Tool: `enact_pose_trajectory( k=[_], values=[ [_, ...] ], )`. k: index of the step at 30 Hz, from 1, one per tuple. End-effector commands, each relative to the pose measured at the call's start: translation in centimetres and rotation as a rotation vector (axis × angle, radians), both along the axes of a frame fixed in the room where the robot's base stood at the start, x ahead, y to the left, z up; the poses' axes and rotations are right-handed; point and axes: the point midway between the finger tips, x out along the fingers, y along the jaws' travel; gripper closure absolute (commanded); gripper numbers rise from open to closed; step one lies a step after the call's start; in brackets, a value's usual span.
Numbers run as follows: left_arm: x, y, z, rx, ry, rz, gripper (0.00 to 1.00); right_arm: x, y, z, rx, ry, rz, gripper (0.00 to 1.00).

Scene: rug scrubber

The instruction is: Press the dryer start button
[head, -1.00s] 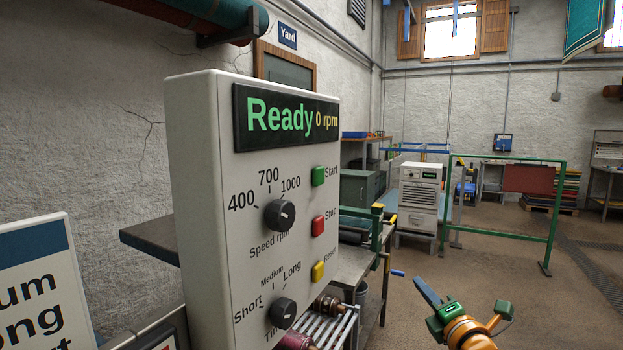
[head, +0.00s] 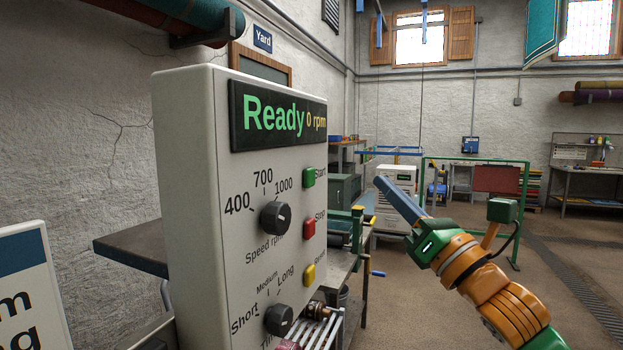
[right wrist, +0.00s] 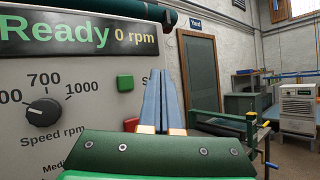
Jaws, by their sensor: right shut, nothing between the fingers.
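The dryer control panel (head: 185,200) stands at the left in the head view. Its display (head: 270,115) reads Ready, 0 rpm. The green Start button (head: 308,177) is at the top of the button column on its face; it also shows in the right wrist view (right wrist: 125,82). The red Stop button (head: 308,228) and yellow Reset button (head: 308,274) are below it. My right gripper (head: 381,183) is shut and empty, to the right of the Start button and apart from it. In the right wrist view its fingers (right wrist: 164,95) point forward, just right of the green button. My left gripper is not in view.
The speed knob (head: 275,217) and time knob (head: 278,319) are on the panel face. A workbench with rollers (head: 345,240) stands behind the panel. A white machine (head: 396,190) and a green frame (head: 522,200) are farther back. The floor at right is open.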

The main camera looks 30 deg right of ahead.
Motion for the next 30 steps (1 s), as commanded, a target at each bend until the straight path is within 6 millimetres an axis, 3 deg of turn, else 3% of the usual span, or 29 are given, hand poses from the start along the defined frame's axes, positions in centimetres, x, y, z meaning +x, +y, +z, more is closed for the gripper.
enact_pose_trajectory(
  k=[7, 11, 17, 24, 30],
  values=[
    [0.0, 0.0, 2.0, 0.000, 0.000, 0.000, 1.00, 1.0, 0.5, 0.5, 0.009, 0.002, -0.002, 1.00],
    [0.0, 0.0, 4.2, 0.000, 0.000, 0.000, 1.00, 2.4, 2.1, 0.9, 0.009, -0.001, 0.006, 1.00],
    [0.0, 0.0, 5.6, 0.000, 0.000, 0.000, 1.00, 4.6, 3.9, 0.6, 0.008, -0.001, 0.004, 1.00],
    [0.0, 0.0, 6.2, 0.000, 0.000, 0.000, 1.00, 6.4, 5.4, 0.1, 0.004, 0.001, 0.000, 1.00],
    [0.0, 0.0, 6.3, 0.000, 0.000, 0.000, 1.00, 6.8, 5.7, 0.0, 0.003, 0.002, 0.000, 1.00]
  ],
)
